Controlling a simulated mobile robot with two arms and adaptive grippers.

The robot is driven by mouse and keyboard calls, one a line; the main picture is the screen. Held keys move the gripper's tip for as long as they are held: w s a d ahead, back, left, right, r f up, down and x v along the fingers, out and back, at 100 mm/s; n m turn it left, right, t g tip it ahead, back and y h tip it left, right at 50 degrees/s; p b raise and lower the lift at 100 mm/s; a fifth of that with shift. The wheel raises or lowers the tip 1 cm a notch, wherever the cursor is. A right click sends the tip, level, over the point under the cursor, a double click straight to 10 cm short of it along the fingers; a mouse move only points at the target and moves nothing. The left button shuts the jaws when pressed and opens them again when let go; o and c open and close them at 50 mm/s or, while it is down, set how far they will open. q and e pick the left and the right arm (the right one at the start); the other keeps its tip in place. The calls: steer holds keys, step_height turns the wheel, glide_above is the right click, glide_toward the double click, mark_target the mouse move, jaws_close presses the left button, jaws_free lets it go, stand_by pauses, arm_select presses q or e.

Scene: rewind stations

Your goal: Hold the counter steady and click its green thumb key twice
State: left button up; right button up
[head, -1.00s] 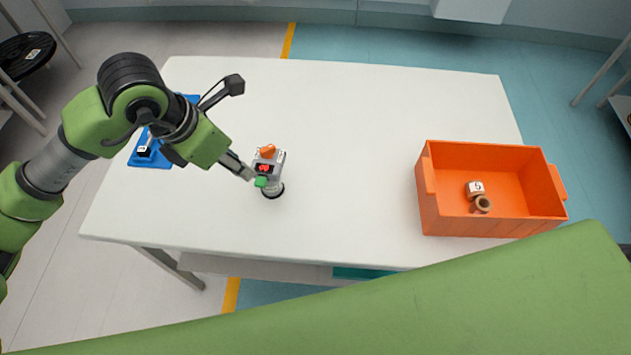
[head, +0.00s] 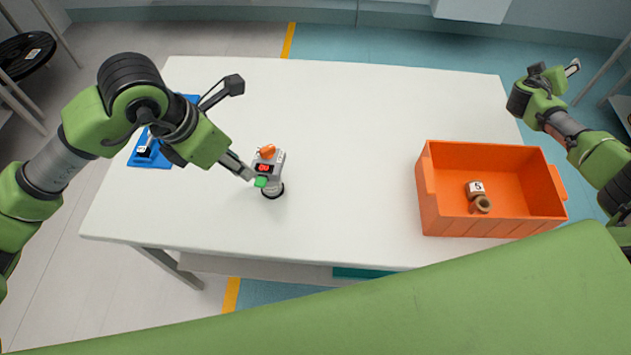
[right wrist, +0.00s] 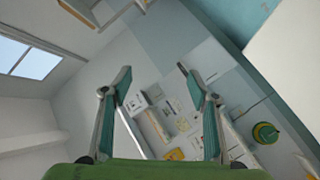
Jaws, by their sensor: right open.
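The counter (head: 276,160) stands upright on a round dark foot on the white table. It has a grey body, an orange top piece, a small red display and a green thumb key (head: 261,182) low on its front left. The display digits are too small to read surely. My left gripper (head: 249,175) is at the counter's left side, its fingertips at the body beside the green key. I cannot tell whether its fingers close around the body. My right gripper (head: 572,68) is raised beyond the table's right edge, far from the counter. It is open and empty in the right wrist view (right wrist: 150,75).
An orange bin (head: 478,226) stands on the right of the white table (head: 350,120), with a block marked 5 (head: 475,188) and a brown ring-shaped piece (head: 481,204) in it. A blue tray (head: 150,160) lies behind my left arm. The table between counter and bin is clear.

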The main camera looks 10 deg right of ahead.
steer(key=w+a+r+n+t+y, duration=0.25)
steer(key=w+a, duration=0.35)
steer(key=a, duration=0.6)
steer(key=w+a+r+n+t+y, duration=0.1)
steer(key=w+a+n+t+y, duration=0.2)
steer(key=w+a, duration=0.6)
steer(key=w+a+r+n+t+y, duration=0.1)
steer(key=w+a+r+n+y, duration=0.25)
steer(key=a, duration=1.05)
steer(key=n+g+y, duration=0.3)
steer(key=g+y, duration=0.3)
steer(key=y, duration=0.9)
glide_toward(268, 176)
step_height(268, 176, down, 5)
steer(key=w+d, duration=0.2)
steer(key=shift+t, duration=0.25)
steer(key=x, duration=1.2)
steer(key=shift+w+a, duration=0.15)
steer(key=shift+a, duration=0.3)
